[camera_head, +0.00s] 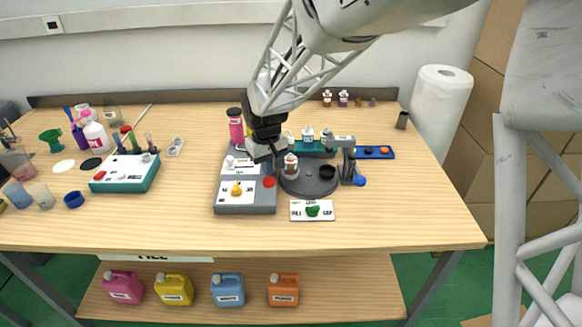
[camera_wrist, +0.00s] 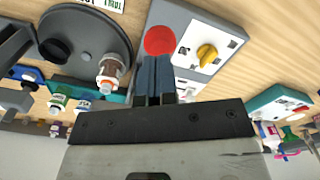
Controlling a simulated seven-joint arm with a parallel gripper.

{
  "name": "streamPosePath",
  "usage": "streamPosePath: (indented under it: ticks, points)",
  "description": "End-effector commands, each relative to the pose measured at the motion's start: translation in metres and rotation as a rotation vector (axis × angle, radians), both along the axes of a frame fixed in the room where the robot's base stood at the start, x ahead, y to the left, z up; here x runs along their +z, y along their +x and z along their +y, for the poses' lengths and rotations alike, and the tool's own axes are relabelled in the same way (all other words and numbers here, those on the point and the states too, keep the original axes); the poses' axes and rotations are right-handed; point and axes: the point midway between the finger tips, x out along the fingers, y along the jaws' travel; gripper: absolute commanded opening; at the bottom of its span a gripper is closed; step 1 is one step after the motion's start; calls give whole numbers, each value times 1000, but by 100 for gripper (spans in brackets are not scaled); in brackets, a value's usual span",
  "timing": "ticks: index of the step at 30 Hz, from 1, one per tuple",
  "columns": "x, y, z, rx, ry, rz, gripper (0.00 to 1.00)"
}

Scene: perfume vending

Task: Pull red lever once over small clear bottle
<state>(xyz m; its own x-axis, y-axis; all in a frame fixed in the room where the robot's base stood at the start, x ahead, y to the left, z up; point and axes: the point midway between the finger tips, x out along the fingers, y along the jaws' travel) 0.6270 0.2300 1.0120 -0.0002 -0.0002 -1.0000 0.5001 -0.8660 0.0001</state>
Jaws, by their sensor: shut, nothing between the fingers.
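My gripper (camera_wrist: 156,60) is shut and empty, its fingertips pointing down over the grey dispenser box; in the head view the gripper (camera_head: 264,150) hides part of the box. A round red part (camera_wrist: 159,40) on the box lies just beyond the fingertips in the wrist view; it also shows in the head view (camera_head: 269,182). I cannot tell whether the fingers touch it. A small bottle (camera_head: 290,168) with a white collar and brownish upper part stands on the dark round turntable (camera_head: 312,188); it also shows in the wrist view (camera_wrist: 109,75).
A yellow knob (camera_head: 236,188) sits on the grey box (camera_head: 246,209). A black cup (camera_head: 327,172) is on the turntable, with a grey stand (camera_head: 347,166) beside it. A teal-based box (camera_head: 124,174) is at left. The front of the wooden table is clear.

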Motion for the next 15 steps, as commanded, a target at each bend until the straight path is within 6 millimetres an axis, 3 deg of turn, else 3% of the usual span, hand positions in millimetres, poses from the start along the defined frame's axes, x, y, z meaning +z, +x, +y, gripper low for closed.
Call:
streamPosePath:
  ticks: [15]
  points:
    - [28, 0, 0, 0, 1, -1, 0]
